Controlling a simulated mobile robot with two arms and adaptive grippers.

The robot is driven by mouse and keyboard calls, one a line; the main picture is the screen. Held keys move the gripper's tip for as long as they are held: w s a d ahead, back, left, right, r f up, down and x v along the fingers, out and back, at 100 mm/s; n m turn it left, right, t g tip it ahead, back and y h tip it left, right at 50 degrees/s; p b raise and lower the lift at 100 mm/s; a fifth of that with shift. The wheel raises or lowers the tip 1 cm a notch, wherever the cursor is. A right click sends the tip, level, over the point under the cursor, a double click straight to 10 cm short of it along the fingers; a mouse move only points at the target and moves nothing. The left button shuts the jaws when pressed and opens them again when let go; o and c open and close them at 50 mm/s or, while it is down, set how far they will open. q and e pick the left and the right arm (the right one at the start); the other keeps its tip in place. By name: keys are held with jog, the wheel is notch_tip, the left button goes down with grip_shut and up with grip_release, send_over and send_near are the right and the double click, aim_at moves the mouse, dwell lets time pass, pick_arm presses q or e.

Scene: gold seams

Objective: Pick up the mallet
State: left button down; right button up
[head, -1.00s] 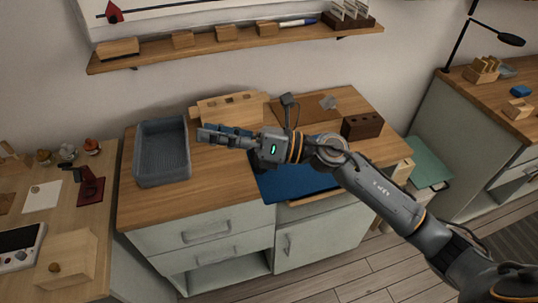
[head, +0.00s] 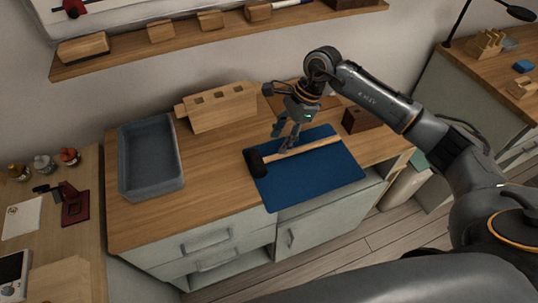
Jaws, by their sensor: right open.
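The mallet (head: 302,148) lies on the blue mat (head: 312,185) on the wooden worktop. Its black head (head: 256,163) is at the left of the mat and its pale wooden handle runs to the right and slightly back. My right gripper (head: 283,142) points down over the handle, close to the head. Its fingers are apart. I cannot tell whether they touch the handle or straddle it. My left gripper is not in view.
A grey tray (head: 150,190) stands at the left of the worktop (head: 210,215). A wooden block rack (head: 222,108) and a dark brown block (head: 360,119) stand behind the mat. A wall shelf (head: 190,48) runs above. Worktop between tray and mat is clear.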

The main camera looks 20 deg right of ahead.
aim_at(271, 157)
jog(key=shift+w+a+f, duration=0.15)
jog(key=shift+a+f, duration=0.05)
jog(key=shift+f, duration=0.35)
jog(key=shift+w+a+f, duration=0.15)
jog(key=shift+a+f, duration=0.05)
jog(key=shift+f, duration=0.35)
jog(key=shift+s+p+x, duration=0.2)
jog(key=shift+p+x, duration=0.85)
jog(key=x, duration=0.2)
jog(key=shift+a+f+p, duration=0.1)
jog(key=shift+f+p, duration=0.2)
jog(key=shift+p, duration=0.05)
jog(key=shift+w+a+f, duration=0.1)
jog(key=shift+f, duration=0.25)
jog(key=shift+c, duration=0.5)
jog(key=c, duration=0.7)
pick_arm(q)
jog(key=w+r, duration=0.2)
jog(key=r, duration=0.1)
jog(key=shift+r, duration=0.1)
pick_arm(e)
grip_shut()
